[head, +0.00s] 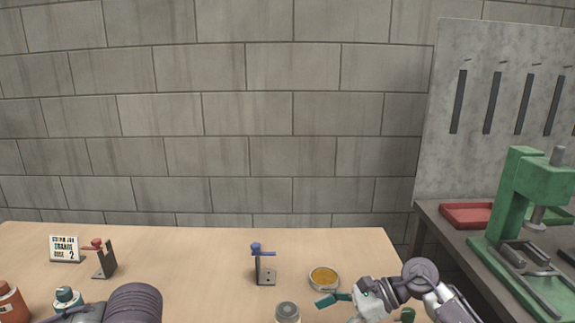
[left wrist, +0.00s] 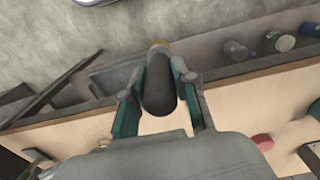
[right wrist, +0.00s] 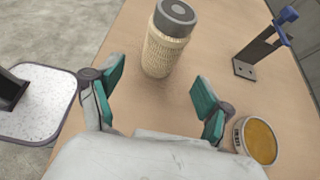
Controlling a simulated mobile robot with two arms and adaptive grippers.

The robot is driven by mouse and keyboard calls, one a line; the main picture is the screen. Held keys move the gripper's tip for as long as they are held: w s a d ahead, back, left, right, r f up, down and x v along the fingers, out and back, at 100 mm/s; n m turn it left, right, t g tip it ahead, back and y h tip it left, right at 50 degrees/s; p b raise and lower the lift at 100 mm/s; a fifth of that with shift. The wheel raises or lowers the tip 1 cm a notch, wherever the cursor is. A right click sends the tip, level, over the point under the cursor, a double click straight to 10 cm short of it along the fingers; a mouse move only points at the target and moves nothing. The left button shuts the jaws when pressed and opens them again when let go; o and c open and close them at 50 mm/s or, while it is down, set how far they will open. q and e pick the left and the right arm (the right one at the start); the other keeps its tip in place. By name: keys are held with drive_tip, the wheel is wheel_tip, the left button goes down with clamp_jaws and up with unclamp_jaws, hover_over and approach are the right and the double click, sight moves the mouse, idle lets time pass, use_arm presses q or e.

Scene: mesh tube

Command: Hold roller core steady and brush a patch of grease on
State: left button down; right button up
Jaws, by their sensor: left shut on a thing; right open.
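The roller core (right wrist: 166,48), a beige textured cylinder with a grey top, stands upright on the table. Its top (head: 287,308) shows at the bottom edge of the head view. My right gripper (right wrist: 158,85) is open, its teal fingers spread on the near side of the core and apart from it. It also shows in the head view (head: 340,298). My left gripper (left wrist: 158,72) is shut on a thick dark cylinder (left wrist: 158,92) with a yellowish far end; it looks like the brush, its tip mostly hidden. A round tin (right wrist: 259,140) of yellow-brown grease, also in the head view (head: 323,278), stands right of the core.
A bracket with a blue handle (head: 263,262) stands behind the core. A bracket with a red handle (head: 104,258) and a sign (head: 65,248) are at the left, with a red bottle (head: 10,301) nearer. A green press (head: 525,205) and red tray (head: 466,215) occupy the right bench.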

sight(286, 311)
use_arm(q)
drive_tip(key=shift+w+r+p, duration=0.1)
drive_tip(key=shift+r+p, duration=0.2)
drive_tip(key=shift+r, duration=0.05)
use_arm(e)
drive_tip(key=x, duration=0.4)
drive_tip(key=shift+w+a, duration=0.1)
use_arm(q)
wheel_tip(286, 311, down, 3)
drive_tip(key=shift+r+b, duration=0.2)
drive_tip(key=shift+b, duration=1.05)
use_arm(e)
drive_tip(key=x, duration=0.3)
drive_tip(key=shift+f, duration=0.1)
use_arm(q)
drive_tip(key=shift+f, duration=0.2)
use_arm(e)
drive_tip(key=shift+a+f, duration=0.15)
drive_tip(key=shift+a, duration=0.2)
drive_tip(key=shift+c, duration=0.3)
drive_tip(key=c, duration=0.7)
